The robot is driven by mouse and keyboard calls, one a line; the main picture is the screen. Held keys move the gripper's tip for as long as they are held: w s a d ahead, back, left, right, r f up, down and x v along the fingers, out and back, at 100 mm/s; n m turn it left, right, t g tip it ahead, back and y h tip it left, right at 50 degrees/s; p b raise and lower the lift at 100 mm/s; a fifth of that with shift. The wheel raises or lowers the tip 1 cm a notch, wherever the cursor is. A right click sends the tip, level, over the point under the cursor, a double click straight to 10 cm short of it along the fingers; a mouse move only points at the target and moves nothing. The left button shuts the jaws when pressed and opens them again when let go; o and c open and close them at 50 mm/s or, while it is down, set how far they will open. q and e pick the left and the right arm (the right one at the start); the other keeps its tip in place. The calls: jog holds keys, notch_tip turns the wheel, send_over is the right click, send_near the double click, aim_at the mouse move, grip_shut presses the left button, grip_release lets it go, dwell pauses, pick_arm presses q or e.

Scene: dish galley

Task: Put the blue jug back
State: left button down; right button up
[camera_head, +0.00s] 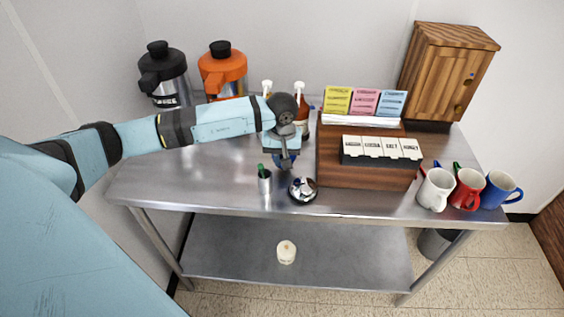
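The only clearly blue vessel is a blue mug or jug (499,190), upright at the right end of the steel table (220,182), with its handle to the right. My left gripper (287,163) points down over the middle of the table, left of the wooden organizer, well away from the blue vessel. Its fingertips are small and dark, and I cannot tell whether they are open or hold anything. My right gripper is not in view.
A red mug (467,188) and white mug (436,189) stand left of the blue one.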

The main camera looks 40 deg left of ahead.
pick_arm(q)
notch_tip(320, 180, down, 2)
jog(key=shift+f, duration=0.1)
jog(key=shift+f, duration=0.15)
jog(key=c, duration=1.4)
grip_release()
